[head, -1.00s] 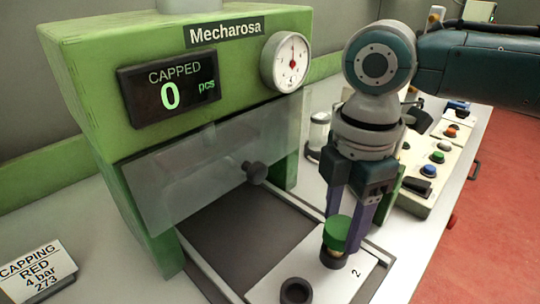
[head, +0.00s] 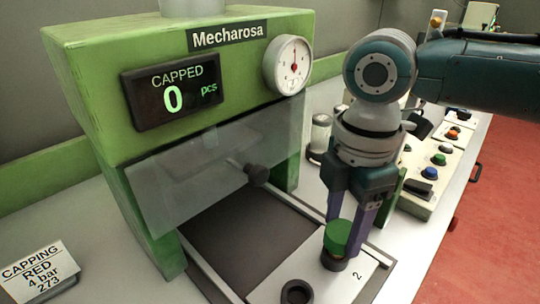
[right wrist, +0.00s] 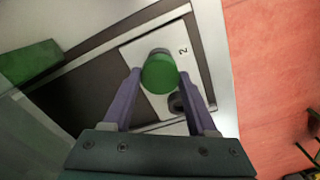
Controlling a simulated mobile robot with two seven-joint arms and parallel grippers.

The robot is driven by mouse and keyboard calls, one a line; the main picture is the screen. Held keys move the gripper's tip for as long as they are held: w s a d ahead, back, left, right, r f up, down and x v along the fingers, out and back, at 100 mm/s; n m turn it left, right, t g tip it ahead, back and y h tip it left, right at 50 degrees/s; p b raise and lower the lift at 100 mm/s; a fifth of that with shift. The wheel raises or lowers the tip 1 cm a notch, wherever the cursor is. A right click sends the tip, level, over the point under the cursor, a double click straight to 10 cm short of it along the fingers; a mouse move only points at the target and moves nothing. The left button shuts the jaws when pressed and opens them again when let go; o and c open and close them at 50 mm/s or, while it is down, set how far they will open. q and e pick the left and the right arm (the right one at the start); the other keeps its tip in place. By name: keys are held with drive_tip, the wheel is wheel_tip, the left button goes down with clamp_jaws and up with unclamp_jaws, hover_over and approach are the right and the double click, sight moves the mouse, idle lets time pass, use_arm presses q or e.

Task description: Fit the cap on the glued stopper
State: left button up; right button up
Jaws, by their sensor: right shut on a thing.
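My right gripper (head: 350,232) is shut on a green cap (head: 337,238), pointing down over the slide plate. In the right wrist view, the gripper (right wrist: 159,73) has a finger on each side of the cap (right wrist: 160,74). Just below the cap, the head view shows a little of a brownish stopper (head: 329,252) in the dark ring holder (head: 334,264) beside the number 2. The cap hides most of the stopper, and I cannot tell whether they touch. Glue cannot be made out. My left gripper is not in view.
The pale plate (head: 341,288) has a second, empty-looking dark ring (head: 296,292). The green Mecharosa press (head: 88,95) with its clear guard (head: 200,180) stands behind left. A button panel (head: 430,185) is at right, and a capping card (head: 38,272) lies at left.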

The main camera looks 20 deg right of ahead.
sight(342, 231)
idle(0.5)
drive_tip(key=shift+f, duration=0.4)
drive_tip(key=o, duration=1.4)
drive_tip(key=shift+c, duration=0.2)
wheel_tip(342, 231, up, 10)
drive_tip(key=p, duration=0.1)
